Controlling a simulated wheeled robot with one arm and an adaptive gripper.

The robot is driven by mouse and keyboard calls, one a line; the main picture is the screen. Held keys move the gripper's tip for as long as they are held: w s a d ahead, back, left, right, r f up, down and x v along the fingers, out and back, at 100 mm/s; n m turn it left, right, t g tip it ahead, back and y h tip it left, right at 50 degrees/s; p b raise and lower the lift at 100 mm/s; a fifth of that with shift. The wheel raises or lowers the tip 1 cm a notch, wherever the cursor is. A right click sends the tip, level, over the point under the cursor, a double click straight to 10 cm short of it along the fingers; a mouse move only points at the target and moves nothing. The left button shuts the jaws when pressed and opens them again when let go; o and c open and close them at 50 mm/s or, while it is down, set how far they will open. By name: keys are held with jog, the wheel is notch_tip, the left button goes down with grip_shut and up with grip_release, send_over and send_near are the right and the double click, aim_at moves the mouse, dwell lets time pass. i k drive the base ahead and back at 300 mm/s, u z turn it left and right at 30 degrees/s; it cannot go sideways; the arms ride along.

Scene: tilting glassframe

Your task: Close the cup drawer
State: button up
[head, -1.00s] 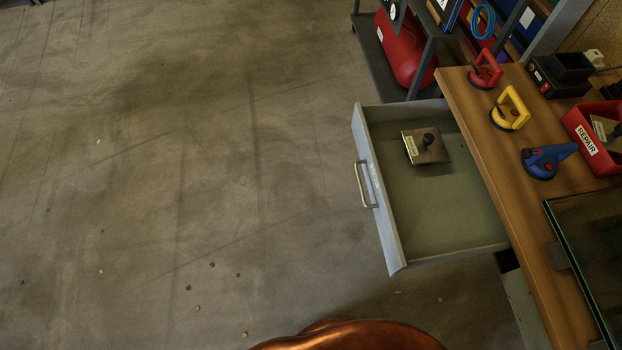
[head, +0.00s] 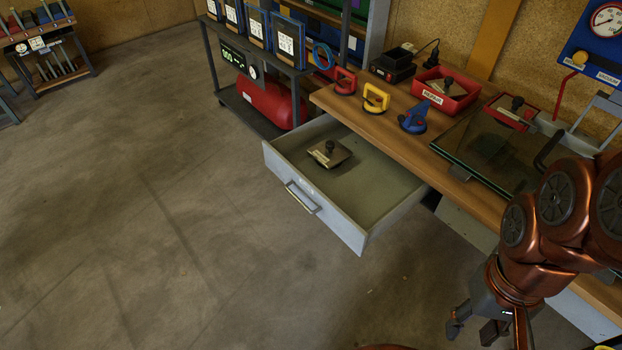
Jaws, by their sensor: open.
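Red, yellow and blue suction cups (head: 376,98) stand on the bench above the drawer. A red REPAIR bin (head: 447,90) and a glass pane (head: 490,145) are also on the bench. A trolley with a red tank (head: 270,100) stands behind the drawer. The floor in front is clear.

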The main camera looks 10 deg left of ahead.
aim_at(360, 200)
jog(key=u, duration=0.5)
jog(key=i, duration=0.8)
jog(key=u, duration=1.05)
jog(key=k, duration=0.25)
jog(key=u, duration=1.85)
